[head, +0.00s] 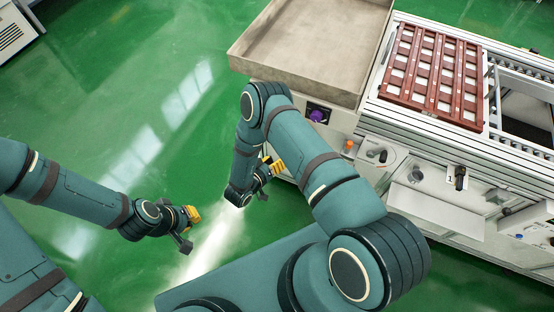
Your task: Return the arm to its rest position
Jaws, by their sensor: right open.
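My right arm reaches up from the bottom of the head view and bends down at its elbow beside the conveyor bench. My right gripper (270,182) hangs over the green floor at the bench's near left corner. It is open and I see nothing in it. My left arm comes in from the left edge. My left gripper (187,236) is over open floor, lower and further left, apart from the right one. Its fingers are too small to tell whether they are parted.
A grey shallow tray (262,66) tops the bench's left end. A dark red slotted tray (431,106) with pale squares lies on the conveyor (532,147). The bench front carries knobs and a purple part (317,115). The green floor (130,60) at left is clear.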

